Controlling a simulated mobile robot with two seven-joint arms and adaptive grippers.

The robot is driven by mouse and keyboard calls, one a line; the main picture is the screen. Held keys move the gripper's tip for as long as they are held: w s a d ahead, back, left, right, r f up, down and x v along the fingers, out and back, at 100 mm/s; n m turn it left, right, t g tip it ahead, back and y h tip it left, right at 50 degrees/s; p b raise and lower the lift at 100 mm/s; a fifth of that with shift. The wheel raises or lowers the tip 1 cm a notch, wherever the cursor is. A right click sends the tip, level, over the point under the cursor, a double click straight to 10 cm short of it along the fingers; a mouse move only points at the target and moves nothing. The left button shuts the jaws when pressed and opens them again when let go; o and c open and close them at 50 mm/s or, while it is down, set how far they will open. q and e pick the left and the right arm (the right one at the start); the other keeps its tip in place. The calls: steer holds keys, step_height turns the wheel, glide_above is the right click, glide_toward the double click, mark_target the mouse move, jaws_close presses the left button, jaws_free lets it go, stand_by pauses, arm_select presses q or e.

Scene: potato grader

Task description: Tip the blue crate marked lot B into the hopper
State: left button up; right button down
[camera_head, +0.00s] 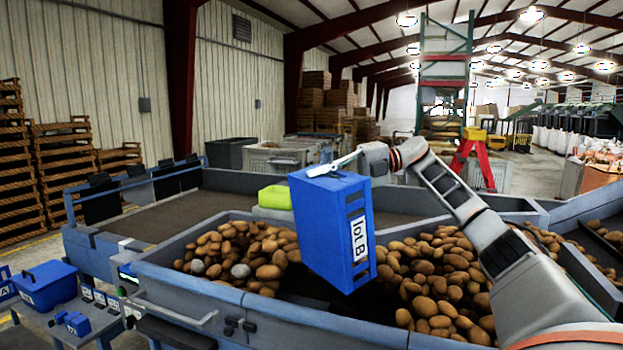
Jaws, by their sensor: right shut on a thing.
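The blue crate marked lot B (334,222) hangs in the air over the potato-filled hopper (205,288). It is turned steeply on its side, so its white label (360,239) reads sideways. My right gripper (333,167) is shut on the crate at its upper edge, with the arm coming in from the right. Potatoes (240,250) lie heaped in the hopper left of the crate, and more lie to the right (435,275). A dark strip shows between the heaps below the crate. Whether anything is inside the crate is hidden. My left gripper is not in view.
A blue lidded box (45,285) sits on a small bench at the lower left. A yellow-green tub (275,197) rests at the hopper's back edge. A flat dark belt (180,220) lies behind on the left. Stacked wooden crates (65,150) stand by the wall.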

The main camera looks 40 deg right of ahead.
mark_target(341, 171)
steer(key=d+y, duration=0.1)
steer(key=d, duration=0.3)
steer(key=s+d+m+t+y, duration=0.1)
steer(key=d, duration=0.1)
steer(key=shift+d+r+y, duration=0.2)
steer(key=shift+d+y, duration=0.05)
steer(key=shift+y, duration=0.05)
stand_by(0.6)
steer(key=r, duration=0.2)
steer(key=a+r, duration=0.1)
steer(key=r, duration=0.1)
steer(key=shift+w+a+r, duration=0.1)
steer(key=shift+w+r, duration=0.05)
steer(key=shift+r, duration=0.1)
steer(key=w+a+f+n+g+h, duration=0.1)
steer(key=a+h, duration=0.3)
steer(key=a, duration=0.5)
steer(key=w+a+f+n+g+h, duration=0.1)
steer(key=a+f+h, duration=0.3)
steer(key=a, duration=0.5)
steer(key=shift+a+n+g, duration=0.35)
steer(key=shift+n+g, duration=0.05)
steer(key=shift+w+f, duration=0.1)
steer(key=shift+f, duration=0.05)
